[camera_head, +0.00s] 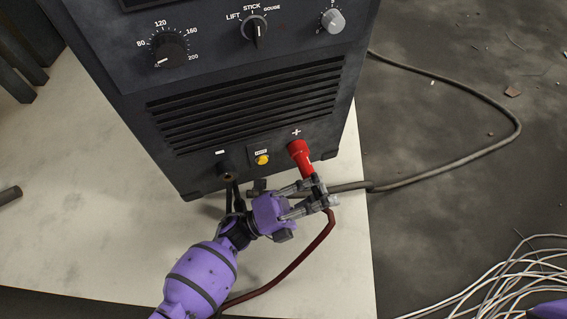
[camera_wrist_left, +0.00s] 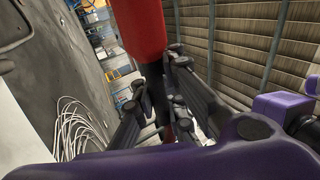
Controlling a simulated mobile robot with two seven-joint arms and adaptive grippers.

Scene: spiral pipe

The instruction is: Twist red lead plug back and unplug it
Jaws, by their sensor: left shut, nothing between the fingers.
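The red lead plug (camera_head: 300,156) sits at the socket under the plus sign, low on the front of the dark welding machine (camera_head: 150,110). It also shows large at the top of the left wrist view (camera_wrist_left: 140,25). Its dark red lead (camera_head: 300,257) runs down from my fingers and curves to the lower left. My left gripper (camera_head: 323,195) is at the lower end of the plug, where the lead leaves it. Its fingers are shut with nothing held between them. They partly hide the top of the lead. My right gripper is out of view.
A black connector (camera_head: 228,177) is at the minus socket, left of a yellow button (camera_head: 262,160). A grey cable (camera_head: 455,172) loops across the floor at right. White wires (camera_head: 510,275) lie in a heap at lower right. The pale tabletop (camera_head: 90,180) is mostly clear at left.

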